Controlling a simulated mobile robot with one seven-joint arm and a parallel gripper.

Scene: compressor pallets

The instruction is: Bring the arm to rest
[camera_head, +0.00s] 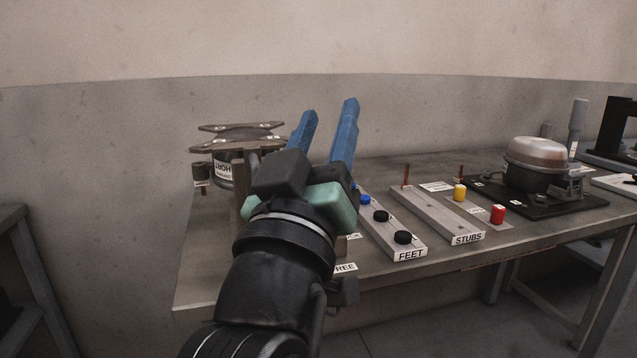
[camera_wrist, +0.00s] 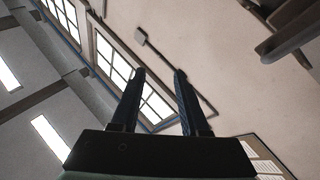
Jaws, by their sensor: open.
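My gripper (camera_head: 326,128) has two blue fingers that stand apart with nothing between them. In the head view it is raised in front of the table, pointing up and away towards the wall. The wrist view also shows my gripper (camera_wrist: 158,72) open and empty, with windows and wall beyond the fingers. My black arm rises from the bottom of the head view and hides part of the table's left side.
The table (camera_head: 205,272) stands against the wall. On it are a dark metal stand (camera_head: 238,138) at left, a FEET tray (camera_head: 410,254), a STUBS tray (camera_head: 468,239) and a compressor (camera_head: 535,165) on a black plate. Another bench (camera_head: 25,250) is at far left.

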